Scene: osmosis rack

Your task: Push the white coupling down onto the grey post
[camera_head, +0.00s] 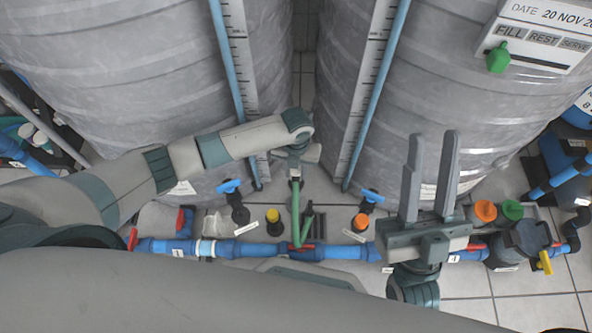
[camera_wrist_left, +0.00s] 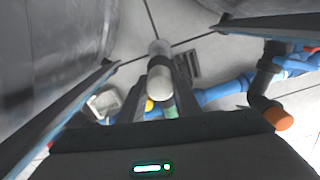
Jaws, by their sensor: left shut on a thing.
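My left gripper (camera_wrist_left: 160,90) is shut on a pale white cylinder, which I take to be the white coupling (camera_wrist_left: 158,62). It stands between the two dark inner fingers in the left wrist view. In the head view my left gripper (camera_head: 297,180) hangs above the middle of the blue pipe, mostly hidden under my wrist. The grey post cannot be told apart clearly, and whether the coupling touches it cannot be seen. My right gripper (camera_head: 430,180) is open and empty, its two long grey fingers pointing up the picture.
A blue pipe (camera_head: 350,251) with red-handled valves runs across the floor. Blue-handled valves (camera_head: 231,188), a yellow-capped fitting (camera_head: 273,216) and an orange-capped fitting (camera_head: 361,222) stand behind it. Large grey tanks (camera_head: 120,70) fill the back. Green-capped parts (camera_head: 511,210) stand at right.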

